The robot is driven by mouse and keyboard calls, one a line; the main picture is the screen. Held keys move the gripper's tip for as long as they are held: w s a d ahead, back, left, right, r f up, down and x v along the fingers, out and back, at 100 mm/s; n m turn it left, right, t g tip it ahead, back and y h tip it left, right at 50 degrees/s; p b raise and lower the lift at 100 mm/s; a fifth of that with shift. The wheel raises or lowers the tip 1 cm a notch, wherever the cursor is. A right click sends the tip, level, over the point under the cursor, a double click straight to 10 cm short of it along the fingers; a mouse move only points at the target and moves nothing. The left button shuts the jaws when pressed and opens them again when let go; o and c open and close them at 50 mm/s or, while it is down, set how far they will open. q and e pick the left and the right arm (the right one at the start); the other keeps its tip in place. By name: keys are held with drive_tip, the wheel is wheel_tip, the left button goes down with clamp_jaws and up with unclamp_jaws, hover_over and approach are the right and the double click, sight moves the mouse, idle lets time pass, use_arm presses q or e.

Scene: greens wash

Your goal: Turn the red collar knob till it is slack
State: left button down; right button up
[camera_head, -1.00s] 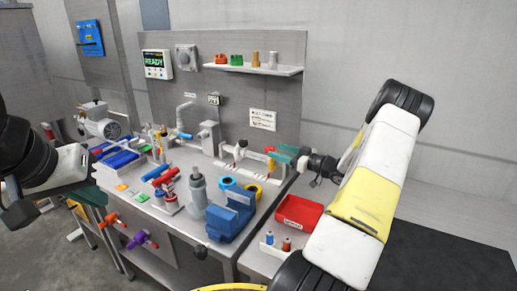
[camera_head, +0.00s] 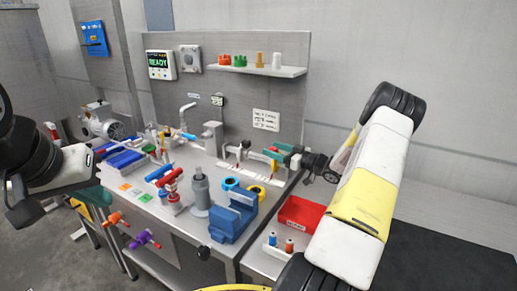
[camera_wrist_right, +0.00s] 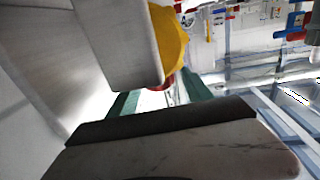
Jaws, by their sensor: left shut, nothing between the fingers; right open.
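A small red part (camera_wrist_right: 168,82), which looks like the red collar knob, shows in the right wrist view just below a yellow knob. It is mostly hidden. My right gripper (camera_wrist_right: 162,98) is open, with its green fingers either side of the line to this red part; contact cannot be told. In the head view my right gripper (camera_head: 281,153) is at the white fixture (camera_head: 250,168) at the back right of the bench, and hides part of it.
A blue vise (camera_head: 232,218), a grey bottle-like post (camera_head: 198,190) and red-handled valves (camera_head: 172,184) stand towards the bench front. A red bin (camera_head: 299,212) is to the right. A shelf (camera_head: 262,70) hangs behind. Orange and purple handles (camera_head: 145,239) stick out in front.

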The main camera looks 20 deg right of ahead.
drive_tip(key=shift+w+a, duration=0.2)
drive_tip(key=shift+w, duration=0.1)
clamp_jaws()
drive_tip(key=shift+a+m+t+h, duration=0.1)
drive_tip(key=shift+m+t+h, duration=1)
drive_tip(key=shift+m+h, duration=0.85)
drive_tip(key=shift+m+t+h, duration=0.4)
drive_tip(key=shift+m+h, duration=0.35)
drive_tip(key=shift+h, duration=1.6)
